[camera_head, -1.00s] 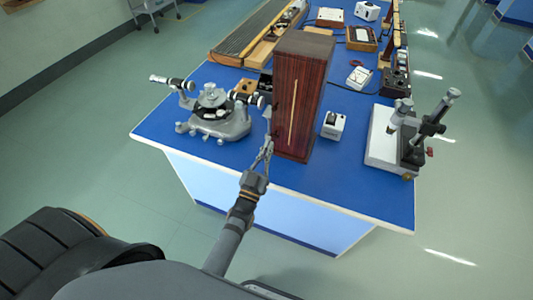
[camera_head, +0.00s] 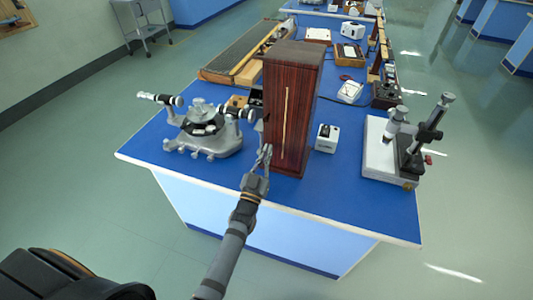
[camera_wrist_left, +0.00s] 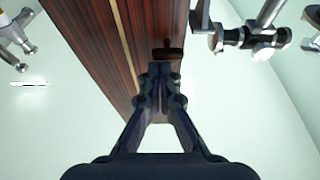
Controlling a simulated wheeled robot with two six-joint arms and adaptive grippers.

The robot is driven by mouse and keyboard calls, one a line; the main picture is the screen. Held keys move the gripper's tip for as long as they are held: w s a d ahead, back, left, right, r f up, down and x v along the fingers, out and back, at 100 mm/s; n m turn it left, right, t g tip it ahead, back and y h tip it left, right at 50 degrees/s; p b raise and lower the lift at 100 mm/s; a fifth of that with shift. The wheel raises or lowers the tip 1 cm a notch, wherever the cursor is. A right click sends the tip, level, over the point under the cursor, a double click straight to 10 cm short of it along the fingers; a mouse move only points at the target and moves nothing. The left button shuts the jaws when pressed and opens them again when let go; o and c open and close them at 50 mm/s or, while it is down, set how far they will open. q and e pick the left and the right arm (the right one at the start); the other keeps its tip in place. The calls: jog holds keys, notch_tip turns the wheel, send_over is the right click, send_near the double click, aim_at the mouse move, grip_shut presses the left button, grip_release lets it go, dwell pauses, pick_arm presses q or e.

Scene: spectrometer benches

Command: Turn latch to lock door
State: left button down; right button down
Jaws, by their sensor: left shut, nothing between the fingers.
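The tall dark red-brown wooden cabinet (camera_head: 296,105) stands upright near the front edge of the blue bench. A pale vertical strip runs down its front. In the left wrist view the cabinet (camera_wrist_left: 88,42) fills the upper left, with a small dark latch-like bar (camera_wrist_left: 168,53) at its edge. My left gripper (camera_head: 266,149) is shut and empty beside the cabinet's lower left side. In the left wrist view its fingertips (camera_wrist_left: 160,68) sit just below the dark bar; I cannot tell whether they touch it. My right gripper is not in view.
A grey spectrometer (camera_head: 207,130) stands left of the cabinet, close to my left gripper. A small white box (camera_head: 326,138) and a microscope-like stand (camera_head: 405,145) are to the right. The front strip of the blue bench (camera_head: 345,205) is clear.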

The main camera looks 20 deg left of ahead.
pick_arm(q)
jog(key=shift+m, duration=0.4)
jog(key=shift+m+h, duration=0.5)
jog(key=shift+m, duration=0.2)
jog(key=shift+m+p, duration=0.3)
jog(key=shift+m, duration=0.4)
